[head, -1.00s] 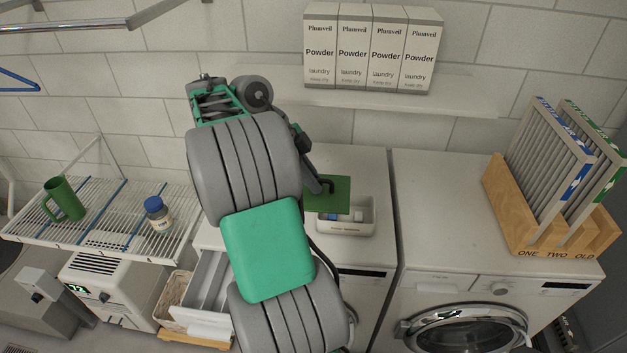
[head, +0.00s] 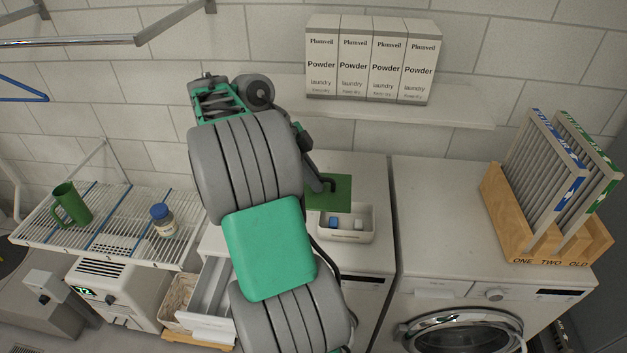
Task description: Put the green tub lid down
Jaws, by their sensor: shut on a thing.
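The green tub lid (head: 343,190) is a flat dark green square with a handle, held above the back part of the white tub. My gripper (head: 327,185) is shut on the handle; its fingertips are small and partly hidden by my own arm. The open tub (head: 347,236) stands on top of the left white machine. A blue block (head: 334,223) and a white block (head: 358,225) show inside it. The lid hides the tub's back edge, and I cannot tell how high it hangs.
Powder boxes (head: 372,60) stand on the wall shelf (head: 460,108) behind. A wooden rack (head: 525,240) with slatted panels stands on the right machine (head: 430,215), whose left top is bare. A green mug (head: 70,205) and a blue-capped jar (head: 162,219) stand on the wire shelf at left.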

